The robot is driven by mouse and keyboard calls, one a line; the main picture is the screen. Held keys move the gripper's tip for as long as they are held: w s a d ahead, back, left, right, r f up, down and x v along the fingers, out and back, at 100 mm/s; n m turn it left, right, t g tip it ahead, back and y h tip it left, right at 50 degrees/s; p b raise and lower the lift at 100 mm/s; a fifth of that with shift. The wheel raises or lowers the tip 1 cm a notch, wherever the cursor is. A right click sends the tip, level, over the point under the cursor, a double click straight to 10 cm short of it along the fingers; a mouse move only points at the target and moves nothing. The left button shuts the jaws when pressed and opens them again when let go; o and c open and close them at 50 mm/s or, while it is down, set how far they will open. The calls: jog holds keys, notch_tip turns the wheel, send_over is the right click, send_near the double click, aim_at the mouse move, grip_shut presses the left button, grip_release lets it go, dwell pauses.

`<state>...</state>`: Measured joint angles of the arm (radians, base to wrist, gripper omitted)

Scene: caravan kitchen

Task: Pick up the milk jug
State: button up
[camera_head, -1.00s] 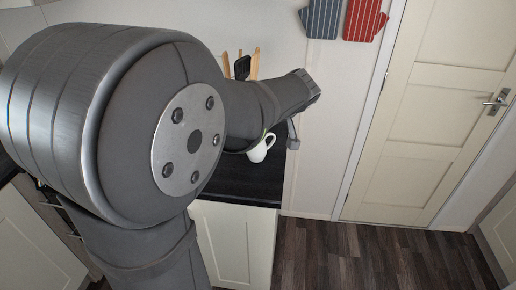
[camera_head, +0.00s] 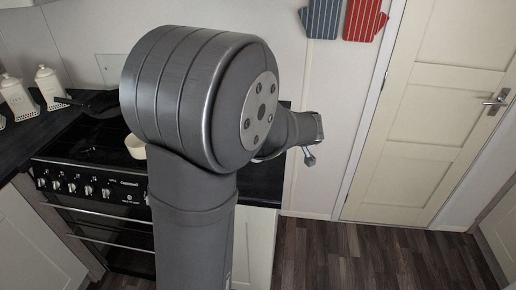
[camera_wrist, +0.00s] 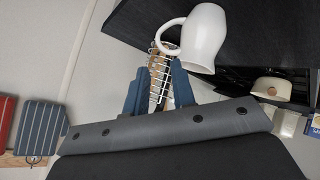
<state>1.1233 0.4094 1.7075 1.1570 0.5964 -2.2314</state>
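The milk jug (camera_wrist: 208,38) is white with a rounded body and a loop handle. In the wrist view it stands at the top middle on the dark worktop (camera_wrist: 150,22), its handle pointing left. My gripper (camera_wrist: 158,72) is open, with two blue fingers apart and nothing between them that I can see held. The jug is beyond the fingertips, up and to the right in that view, with the handle nearest; no contact shows. In the head view the jug is hidden behind my arm, and only a small part of my gripper (camera_head: 309,157) shows.
A wire rack (camera_wrist: 161,72) with wooden items shows beyond the gap between my fingers. A cream bowl (camera_head: 135,146) is on the black hob (camera_head: 88,142). White canisters (camera_head: 48,87) stand at left. Blue and red mitts (camera_head: 362,20) hang on the wall near the door.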

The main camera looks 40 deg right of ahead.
jog(key=x, duration=0.9)
jog(key=shift+w+d+f, duration=0.15)
jog(key=shift+w+f, duration=0.05)
jog(key=shift+w, duration=0.15)
grip_shut()
